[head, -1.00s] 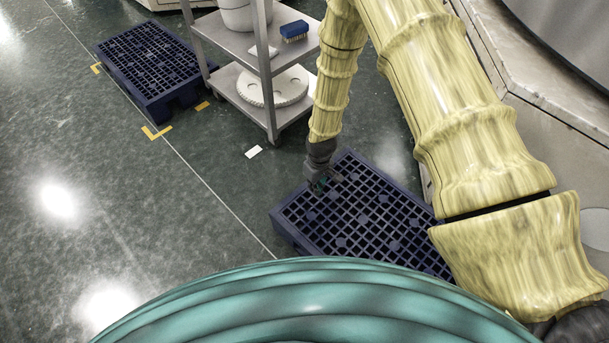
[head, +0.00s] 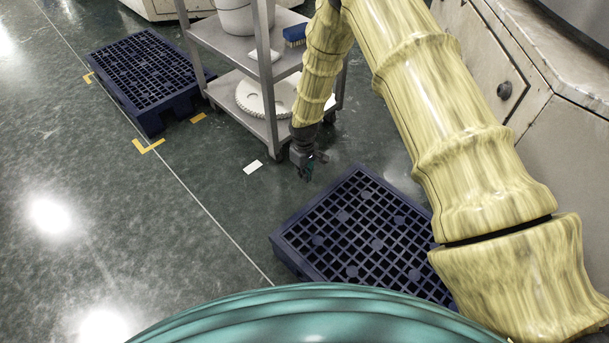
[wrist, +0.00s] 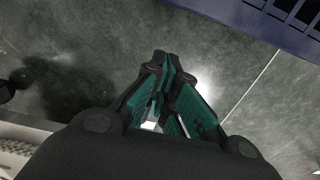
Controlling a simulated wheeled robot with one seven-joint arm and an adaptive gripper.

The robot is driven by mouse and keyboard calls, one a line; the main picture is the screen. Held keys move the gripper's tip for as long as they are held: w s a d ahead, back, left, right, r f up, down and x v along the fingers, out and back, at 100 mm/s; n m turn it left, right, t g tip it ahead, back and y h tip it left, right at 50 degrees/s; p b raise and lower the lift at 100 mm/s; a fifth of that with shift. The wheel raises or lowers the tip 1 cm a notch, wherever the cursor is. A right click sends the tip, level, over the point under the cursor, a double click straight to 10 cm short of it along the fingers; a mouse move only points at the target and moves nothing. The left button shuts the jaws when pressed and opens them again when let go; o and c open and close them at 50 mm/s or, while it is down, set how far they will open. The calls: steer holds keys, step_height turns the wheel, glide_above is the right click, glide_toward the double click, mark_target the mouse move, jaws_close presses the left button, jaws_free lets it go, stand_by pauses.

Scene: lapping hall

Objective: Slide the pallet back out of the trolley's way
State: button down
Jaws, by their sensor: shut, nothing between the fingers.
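A dark blue grid-topped pallet (head: 292,243) lies flat on the floor in front of me, its lower edge hidden behind my teal body. Its edge also shows at the upper right of the wrist view (wrist: 222,22). The grey two-shelf trolley (head: 232,42) stands beyond it, with a strip of floor between. My gripper (head: 309,172) is shut and empty, low over that strip, apart from the pallet and close to the trolley's near leg. In the wrist view my gripper's teal finger pads (wrist: 163,70) are together over bare floor.
A second blue pallet (head: 152,118) lies left of the trolley, by yellow corner marks (head: 149,146). The trolley carries white buckets, a blue brush (head: 295,35) and a white toothed disc (head: 258,98). A pale machine housing (head: 560,140) bounds the right. Floor at left is clear.

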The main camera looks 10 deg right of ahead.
steer(key=s+d+f+b, duration=0.2)
steer(key=s+f+b, duration=0.1)
steer(key=f+b, duration=0.2)
step_height(320, 180, down, 3)
steer(key=shift+s+r+b, duration=0.1)
steer(key=shift+s+b, duration=0.1)
steer(key=shift+b, duration=0.1)
steer(key=shift+s+d, duration=0.1)
steer(key=shift+d, duration=0.05)
